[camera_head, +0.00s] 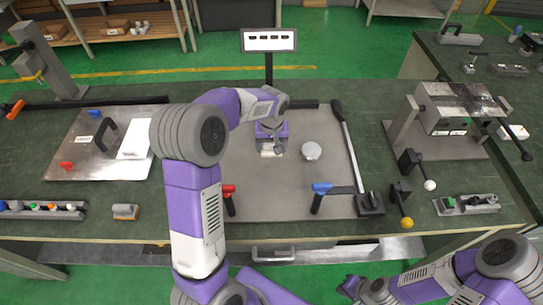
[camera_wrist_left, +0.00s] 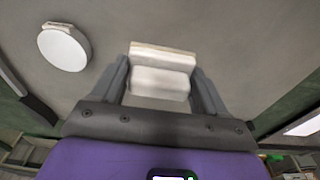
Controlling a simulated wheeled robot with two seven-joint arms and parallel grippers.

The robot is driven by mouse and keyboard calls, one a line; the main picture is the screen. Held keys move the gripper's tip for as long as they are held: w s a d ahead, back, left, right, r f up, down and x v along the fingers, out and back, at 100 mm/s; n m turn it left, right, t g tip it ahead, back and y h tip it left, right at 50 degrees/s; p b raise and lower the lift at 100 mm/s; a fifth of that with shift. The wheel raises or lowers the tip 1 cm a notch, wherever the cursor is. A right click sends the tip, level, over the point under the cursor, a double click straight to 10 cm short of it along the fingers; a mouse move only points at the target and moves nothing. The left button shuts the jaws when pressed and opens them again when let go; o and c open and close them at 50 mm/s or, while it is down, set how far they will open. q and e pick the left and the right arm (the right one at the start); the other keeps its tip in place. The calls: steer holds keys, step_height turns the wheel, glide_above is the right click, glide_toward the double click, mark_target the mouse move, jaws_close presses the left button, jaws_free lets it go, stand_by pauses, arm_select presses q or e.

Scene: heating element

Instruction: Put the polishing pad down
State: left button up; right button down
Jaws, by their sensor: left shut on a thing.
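The polishing pad is a pale block (camera_wrist_left: 162,58) between the two fingers of my left gripper (camera_wrist_left: 162,85) in the left wrist view. My left gripper (camera_head: 271,152) is shut on it, over the grey plate (camera_head: 265,195) in the middle of the bench in the head view. The arm hides part of this area, and I cannot tell whether the pad touches the plate. A round white disc (camera_head: 312,151) lies to the right of the gripper; it also shows in the left wrist view (camera_wrist_left: 63,47). My right gripper (camera_head: 352,287) is low at the bottom, in front of the bench; its fingers are unclear.
A red-handled clamp (camera_head: 229,200) and a blue-handled one (camera_head: 318,200) stand at the plate's front edge. A metal plate with a handle (camera_head: 85,150) lies left. A small orange-and-grey block (camera_head: 125,211) sits front left.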

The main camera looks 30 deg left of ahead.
mark_target(272, 153)
arm_select(q)
steer(key=shift+f+b, duration=0.4)
steer(key=shift+f, duration=1.95)
steer(key=shift+f, duration=0.1)
steer(key=o, duration=0.9)
steer(key=shift+o, duration=0.2)
steer(key=shift+r, duration=0.4)
steer(key=r, duration=0.3)
steer(key=s+r+p, duration=0.1)
steer(key=r, duration=0.3)
steer(key=r+p, duration=0.1)
steer(key=r, duration=0.3)
steer(key=shift+s+d+r, duration=0.15)
steer(key=shift+d+r, duration=0.05)
steer(key=shift+d, duration=0.2)
